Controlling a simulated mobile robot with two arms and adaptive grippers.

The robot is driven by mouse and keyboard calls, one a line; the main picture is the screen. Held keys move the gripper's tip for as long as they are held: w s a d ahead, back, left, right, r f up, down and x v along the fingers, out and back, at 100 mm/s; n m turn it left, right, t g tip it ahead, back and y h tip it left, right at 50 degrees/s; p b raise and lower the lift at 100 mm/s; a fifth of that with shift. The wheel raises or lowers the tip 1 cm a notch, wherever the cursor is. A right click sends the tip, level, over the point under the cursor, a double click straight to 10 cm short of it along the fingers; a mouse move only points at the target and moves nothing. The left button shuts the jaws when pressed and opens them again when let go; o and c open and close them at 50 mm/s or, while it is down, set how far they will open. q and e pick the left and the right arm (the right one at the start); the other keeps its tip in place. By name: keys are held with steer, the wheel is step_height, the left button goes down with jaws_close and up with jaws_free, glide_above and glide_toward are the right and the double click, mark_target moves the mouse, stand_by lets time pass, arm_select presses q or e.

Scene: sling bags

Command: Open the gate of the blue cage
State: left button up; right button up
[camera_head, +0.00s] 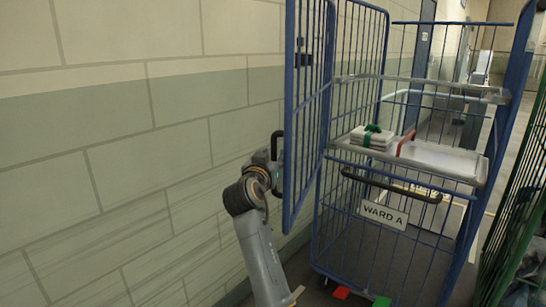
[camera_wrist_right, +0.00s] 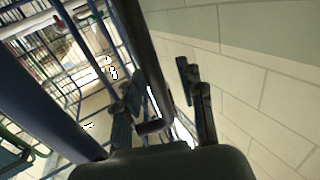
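The blue cage (camera_head: 318,215) stands right of centre in the head view. Its barred upper gate (camera_head: 310,110) is swung out to the left, away from the cage front. A black upright handle (camera_head: 277,150) is on the gate's outer side, and it also shows in the right wrist view (camera_wrist_right: 140,40). My right gripper (camera_head: 271,162) is at this handle, beside the wall. In the wrist view its fingers (camera_wrist_right: 165,100) are apart, with the handle's lower end between them; contact is unclear. My left gripper is not in view.
The lower front panel with a black handle (camera_head: 390,184) and a "WARD A" sign (camera_head: 384,214) is closed. A shelf (camera_head: 450,160) holds a white stack with green ribbon (camera_head: 372,137). The tiled wall (camera_head: 130,150) is close on the left. A green cage (camera_head: 520,220) stands at right.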

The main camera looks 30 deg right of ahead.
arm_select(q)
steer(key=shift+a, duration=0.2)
arm_select(e)
steer(key=shift+d+r, duration=0.1)
steer(key=shift+d, duration=0.05)
steer(key=shift+s, duration=0.1)
steer(key=v, duration=0.7)
steer(key=shift+a, duration=0.25)
steer(key=shift+s, duration=0.1)
